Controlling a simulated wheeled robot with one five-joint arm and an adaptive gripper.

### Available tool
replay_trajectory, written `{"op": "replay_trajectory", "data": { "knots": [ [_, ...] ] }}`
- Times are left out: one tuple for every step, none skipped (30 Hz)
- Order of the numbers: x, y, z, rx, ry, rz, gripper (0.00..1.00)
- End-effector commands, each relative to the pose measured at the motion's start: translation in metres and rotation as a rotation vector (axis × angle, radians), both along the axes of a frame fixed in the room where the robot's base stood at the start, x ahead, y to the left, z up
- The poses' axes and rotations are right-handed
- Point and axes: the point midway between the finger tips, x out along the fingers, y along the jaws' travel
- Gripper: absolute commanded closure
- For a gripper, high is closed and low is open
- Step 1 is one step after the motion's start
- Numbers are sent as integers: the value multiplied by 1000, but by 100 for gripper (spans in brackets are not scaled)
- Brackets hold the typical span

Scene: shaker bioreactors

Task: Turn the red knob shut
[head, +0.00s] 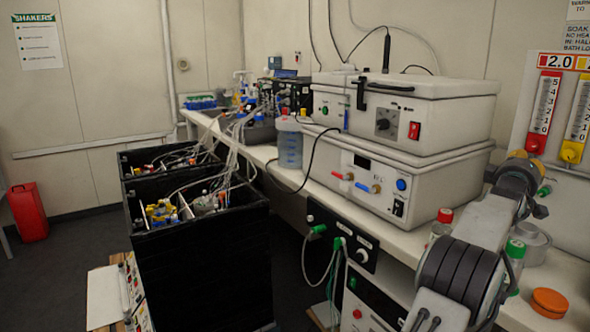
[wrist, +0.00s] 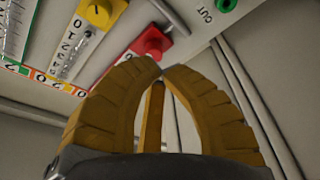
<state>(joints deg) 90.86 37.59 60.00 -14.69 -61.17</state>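The red knob (head: 535,143) sits at the foot of the red-labelled flow meter on the right-hand wall panel. In the wrist view the red knob (wrist: 151,43) appears just beyond my fingertips, on a red base, with the panel seen upside down. My gripper (wrist: 160,70) has curved yellow fingers whose tips come together, with a narrow yellow piece between them. Nothing is held, and the tips look apart from the knob. In the head view my arm reaches up from the lower right and hides most of the gripper.
A yellow knob (head: 571,151) sits right of the red one, and a green port (wrist: 226,4) is nearby. Bottles with red (head: 445,215) and green (head: 515,248) caps stand on the bench by my arm. Stacked white shaker units (head: 440,100) stand to the left.

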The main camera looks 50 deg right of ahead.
Motion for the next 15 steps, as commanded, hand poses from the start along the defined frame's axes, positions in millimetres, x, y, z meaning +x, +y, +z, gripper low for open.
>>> {"op": "replay_trajectory", "data": {
  "knots": [
    [-2, -2, 1, 0, -5, -3, 100],
    [-3, -3, 2, 0, -7, -3, 100],
    [-4, -4, 3, -1, -9, -4, 100],
    [-4, -6, 3, 0, -9, -5, 100],
    [-4, -7, 4, 1, -9, -4, 100],
    [-5, -10, 4, 1, -9, -5, 100],
    [-5, -12, 4, 1, -9, -6, 100],
    [-6, -14, 5, 1, -8, -7, 100],
    [-6, -17, 5, 2, -8, -7, 100],
    [-7, -19, 5, 2, -8, -7, 100],
    [-7, -21, 6, 2, -8, -8, 100],
    [-8, -23, 5, 2, -8, -8, 100],
    [-8, -25, 6, 2, -7, -9, 100],
    [-8, -27, 6, 1, -7, -10, 100],
    [-9, -30, 5, 3, -7, -10, 100]
  ]
}}
